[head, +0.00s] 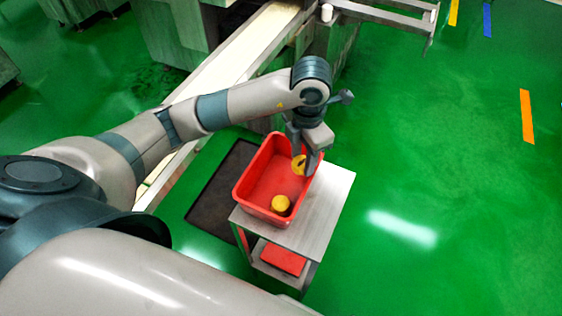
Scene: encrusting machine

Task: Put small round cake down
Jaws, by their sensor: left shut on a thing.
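A small round yellow cake (299,165) is between the fingers of my left gripper (305,168). My left gripper is shut on it and points down over the far right part of the red bin (246,187). I cannot tell whether the held cake touches the bin's floor. Another round yellow cake (281,203) lies in the near end of the bin. My right gripper is not in view.
The red bin stands on a small grey table (321,212) with a red item (283,258) on its lower shelf. A conveyor (232,62) runs behind on the left. A dark mat (217,199) lies left of the table. Green floor on the right is clear.

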